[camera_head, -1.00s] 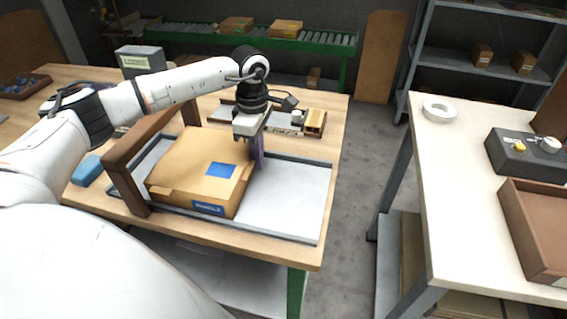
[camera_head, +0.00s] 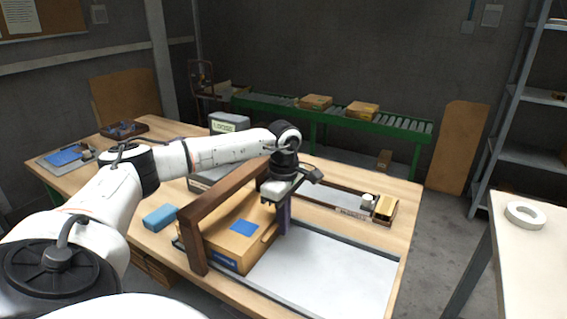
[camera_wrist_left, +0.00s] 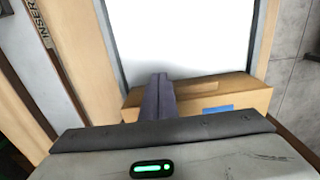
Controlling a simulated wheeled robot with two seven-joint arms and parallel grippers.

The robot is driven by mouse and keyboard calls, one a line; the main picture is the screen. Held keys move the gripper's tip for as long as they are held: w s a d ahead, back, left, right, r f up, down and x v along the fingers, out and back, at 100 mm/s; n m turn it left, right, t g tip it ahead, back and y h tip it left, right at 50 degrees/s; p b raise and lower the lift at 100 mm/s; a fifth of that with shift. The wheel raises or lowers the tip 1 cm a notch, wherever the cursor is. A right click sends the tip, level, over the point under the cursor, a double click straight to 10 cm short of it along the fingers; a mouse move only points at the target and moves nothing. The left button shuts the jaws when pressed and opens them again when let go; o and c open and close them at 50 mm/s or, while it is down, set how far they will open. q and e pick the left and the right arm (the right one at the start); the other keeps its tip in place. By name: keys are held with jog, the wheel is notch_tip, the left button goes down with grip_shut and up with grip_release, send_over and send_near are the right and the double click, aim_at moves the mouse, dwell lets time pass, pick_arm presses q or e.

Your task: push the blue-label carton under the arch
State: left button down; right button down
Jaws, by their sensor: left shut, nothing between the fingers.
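The brown carton (camera_head: 226,247) with a blue label (camera_head: 244,227) lies flat on the grey tray (camera_head: 340,268). Its left part is in the opening of the dark brown arch (camera_head: 193,240), and its right part sticks out on the right side. The arch's beam hides some of the carton. My left gripper (camera_head: 284,218) points down with shut, empty fingers at the carton's right side. In the left wrist view the fingers (camera_wrist_left: 158,97) stand close against the carton (camera_wrist_left: 240,99); exact contact is hard to tell. My right gripper is not in view.
A blue block (camera_head: 160,217) lies left of the arch. A grey box marked LOOSE (camera_head: 228,123) stands behind it. A shallow tray (camera_head: 352,211) with small items lies at the table's back right. The grey tray is bare right of the carton.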

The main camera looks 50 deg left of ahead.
pick_arm(q)
jog(key=d, duration=0.1)
jog(key=w+d+p, duration=0.1)
jog(key=d, duration=0.1)
jog(key=shift+w+r, duration=0.1)
jog(key=shift+r, duration=0.05)
notch_tip(320, 180, up, 10)
jog(key=shift+d, duration=0.15)
jog(key=shift+f, duration=0.2)
